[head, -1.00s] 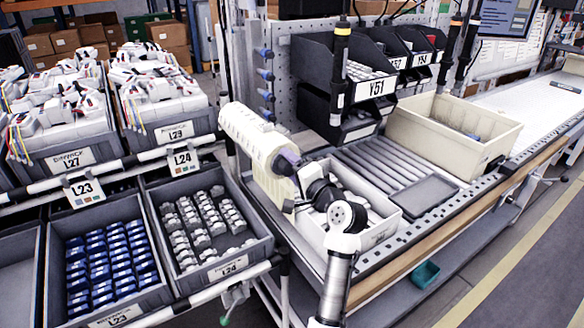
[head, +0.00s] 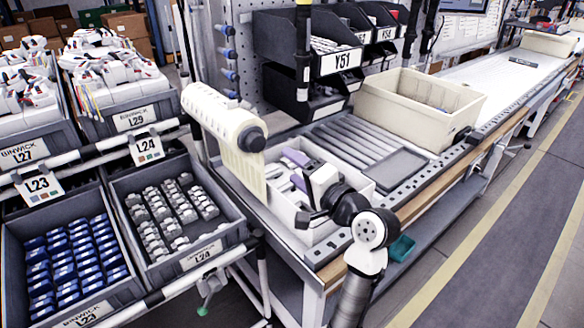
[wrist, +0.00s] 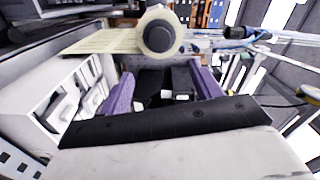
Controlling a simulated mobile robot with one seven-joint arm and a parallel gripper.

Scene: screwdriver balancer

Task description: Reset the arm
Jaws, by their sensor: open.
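My gripper (head: 294,169) is above the white bin (head: 283,208) on the workbench, to the right of the paper roll. Its two purple fingers show in the wrist view (wrist: 163,84). They are spread apart, so it is open, and I see nothing clearly held between them. My arm bends at the wrist and comes up from the lower right in the head view. The white bin holds pale parts, partly hidden by my gripper and wrist; it also shows at the left of the wrist view (wrist: 45,108).
A paper roll (head: 232,127) hangs close to my gripper and shows ahead in the wrist view (wrist: 160,35). A beige crate (head: 410,118) stands further back, beyond the grey rollers (head: 350,137). Part bins labelled L24 (head: 222,238) and L23 (head: 110,300) are at left. The floor at right is clear.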

